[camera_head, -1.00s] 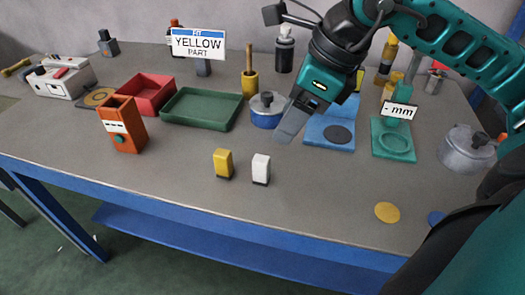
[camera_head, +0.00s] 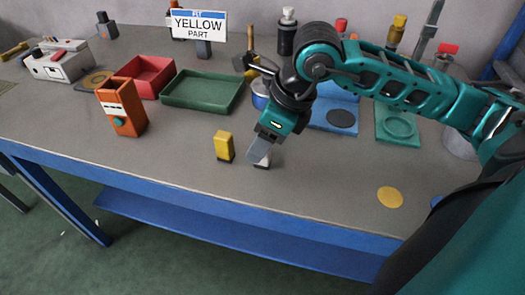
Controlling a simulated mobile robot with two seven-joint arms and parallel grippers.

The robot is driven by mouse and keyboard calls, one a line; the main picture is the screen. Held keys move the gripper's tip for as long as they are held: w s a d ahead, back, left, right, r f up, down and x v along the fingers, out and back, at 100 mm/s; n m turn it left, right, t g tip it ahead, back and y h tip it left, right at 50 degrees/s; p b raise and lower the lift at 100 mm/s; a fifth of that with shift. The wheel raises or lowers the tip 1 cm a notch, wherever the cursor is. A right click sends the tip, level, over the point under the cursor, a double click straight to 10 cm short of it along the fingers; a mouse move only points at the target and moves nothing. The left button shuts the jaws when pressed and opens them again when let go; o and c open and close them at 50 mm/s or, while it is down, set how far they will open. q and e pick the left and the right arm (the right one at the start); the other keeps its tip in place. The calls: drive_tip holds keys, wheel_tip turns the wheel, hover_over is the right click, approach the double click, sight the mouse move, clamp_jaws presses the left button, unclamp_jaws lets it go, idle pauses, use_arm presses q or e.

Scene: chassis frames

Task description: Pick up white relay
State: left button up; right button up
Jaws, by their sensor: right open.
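The white relay (camera_head: 266,160) stands on the grey table near its front edge, a small white block with a dark base. My right gripper (camera_head: 258,152) is right over it and hides most of it. The jaws are open and point down; whether a finger touches the relay cannot be told. A yellow block (camera_head: 223,146) of similar size stands just left of the relay. My left gripper is not in view.
A green tray (camera_head: 203,106) and a red tray (camera_head: 148,76) lie behind. An orange holder (camera_head: 122,107) stands left, and a sign reading "YELLOW PART" (camera_head: 198,24) at the back. A yellow disc (camera_head: 390,197) lies at right. The front middle of the table is clear.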

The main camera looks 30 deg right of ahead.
drive_tip(key=shift+w+a+f, duration=0.1)
drive_tip(key=shift+f, duration=0.3)
clamp_jaws()
